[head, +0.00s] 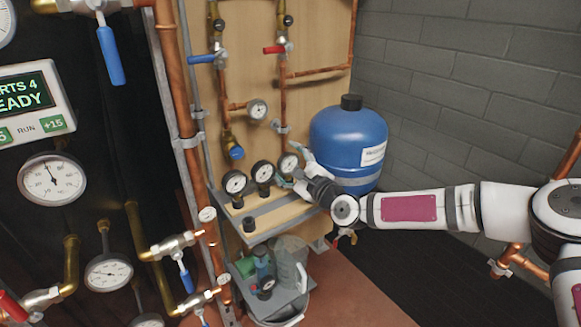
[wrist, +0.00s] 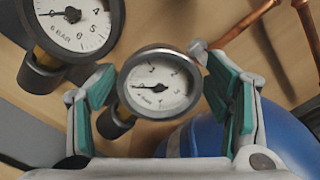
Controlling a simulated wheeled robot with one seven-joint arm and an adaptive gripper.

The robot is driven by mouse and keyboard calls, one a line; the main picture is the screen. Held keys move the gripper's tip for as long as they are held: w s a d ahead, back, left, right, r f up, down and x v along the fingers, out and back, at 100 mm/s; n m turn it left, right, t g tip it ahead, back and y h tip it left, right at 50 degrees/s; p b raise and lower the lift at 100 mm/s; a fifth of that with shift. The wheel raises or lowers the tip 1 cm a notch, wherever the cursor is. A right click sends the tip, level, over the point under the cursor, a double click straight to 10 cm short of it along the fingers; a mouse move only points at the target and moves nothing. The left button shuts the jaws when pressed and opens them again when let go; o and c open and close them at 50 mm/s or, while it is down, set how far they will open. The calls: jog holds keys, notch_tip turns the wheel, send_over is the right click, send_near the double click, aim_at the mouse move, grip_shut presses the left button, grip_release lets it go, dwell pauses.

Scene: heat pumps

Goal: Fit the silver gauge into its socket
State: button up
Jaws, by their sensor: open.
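The silver gauge (wrist: 158,85) has a silver rim and a white dial. It stands in a dark holder (wrist: 113,122) in the wrist view. In the head view the silver gauge (head: 288,163) is at the right end of a row on the wooden shelf. My gripper (wrist: 148,75) is open, with one teal-padded finger on each side of the gauge; I cannot tell whether either pad touches it. In the head view my gripper (head: 298,166) partly covers the gauge. I cannot tell which fitting is its socket.
Two black-rimmed gauges (head: 234,183) (head: 262,173) stand to the left on the shelf (head: 285,216). An empty dark cup (head: 249,224) is at its front. A blue tank (head: 345,140) stands close behind my gripper. Copper pipes (head: 283,95) with another gauge (head: 257,109) run up the board.

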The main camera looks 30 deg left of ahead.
aim_at(288, 152)
jog(key=c, duration=1.4)
jog(key=shift+r+p, duration=0.65)
jog(key=shift+r, duration=1.35)
